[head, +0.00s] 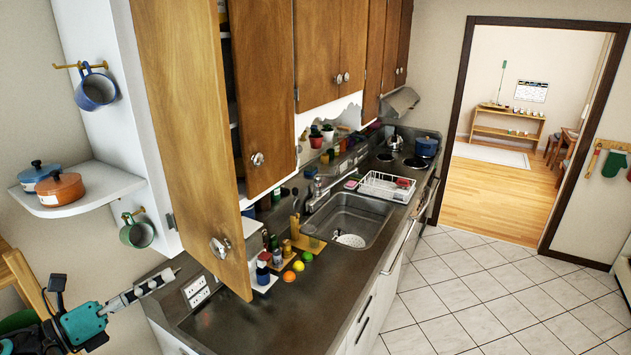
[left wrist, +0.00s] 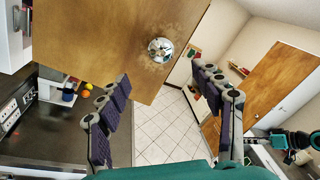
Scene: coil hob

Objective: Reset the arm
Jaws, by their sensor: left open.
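An open wooden cabinet door (head: 185,120) hangs above the counter, to the right of the gripper. The door (left wrist: 95,45) and its round metal knob (left wrist: 160,50) show beyond the fingers, apart from them. Teal and black parts at the right edge of the wrist view look like my other arm; its fingers are unclear.
The dark counter (head: 300,320) holds a sink (head: 345,215), a dish rack (head: 388,187), fruit and bottles. A corner shelf (head: 85,200) carries two pots, with mugs hung nearby. Tiled floor (head: 450,290) is clear at right.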

